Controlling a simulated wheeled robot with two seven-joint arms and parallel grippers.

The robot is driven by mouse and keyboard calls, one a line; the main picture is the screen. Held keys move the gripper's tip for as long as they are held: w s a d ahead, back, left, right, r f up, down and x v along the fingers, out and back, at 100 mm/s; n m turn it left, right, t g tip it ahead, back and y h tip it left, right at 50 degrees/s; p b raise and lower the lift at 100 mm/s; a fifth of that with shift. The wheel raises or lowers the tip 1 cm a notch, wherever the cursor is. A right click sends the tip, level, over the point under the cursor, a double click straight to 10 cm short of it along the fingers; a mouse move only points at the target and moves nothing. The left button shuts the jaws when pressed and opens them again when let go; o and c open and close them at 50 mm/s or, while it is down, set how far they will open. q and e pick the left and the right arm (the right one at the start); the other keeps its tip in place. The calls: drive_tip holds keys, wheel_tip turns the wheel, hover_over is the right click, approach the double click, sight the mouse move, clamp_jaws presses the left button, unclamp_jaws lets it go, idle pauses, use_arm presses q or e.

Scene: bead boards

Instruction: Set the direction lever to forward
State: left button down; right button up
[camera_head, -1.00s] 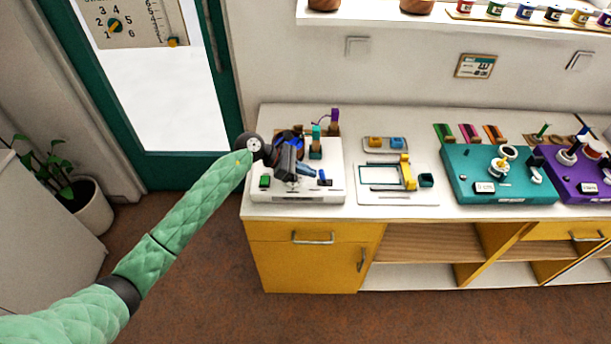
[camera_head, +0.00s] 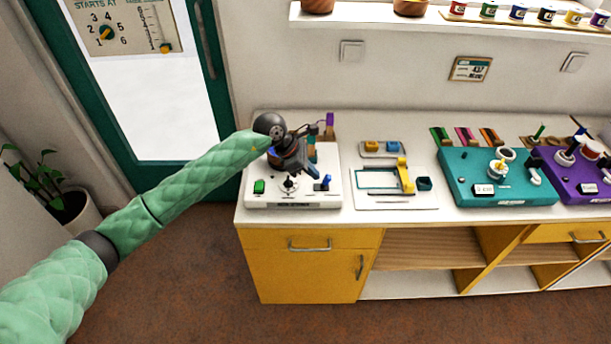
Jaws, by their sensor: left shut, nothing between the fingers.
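A white machine (camera_head: 330,204) stands at the left end of the counter. On its front part are a green switch (camera_head: 259,187), a dark round knob part (camera_head: 290,184) on a pale base, and a small blue lever (camera_head: 323,184) at the right. The blue lever looks like the direction lever, but its label is too small to read. My left gripper (camera_head: 303,171) is shut and empty, pointing down above the middle of the machine, left of the blue lever and apart from it. It hides part of the machine's back. My right gripper is not in view.
A white board with a yellow slider (camera_head: 404,176) lies just to the right, then a teal machine (camera_head: 510,185) and a purple machine (camera_head: 580,190). Brown, teal and purple pieces (camera_head: 329,122) stand behind the white machine. A door (camera_head: 150,100) is at the left.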

use_arm(q)
drive_tip(key=shift+r, duration=0.7)
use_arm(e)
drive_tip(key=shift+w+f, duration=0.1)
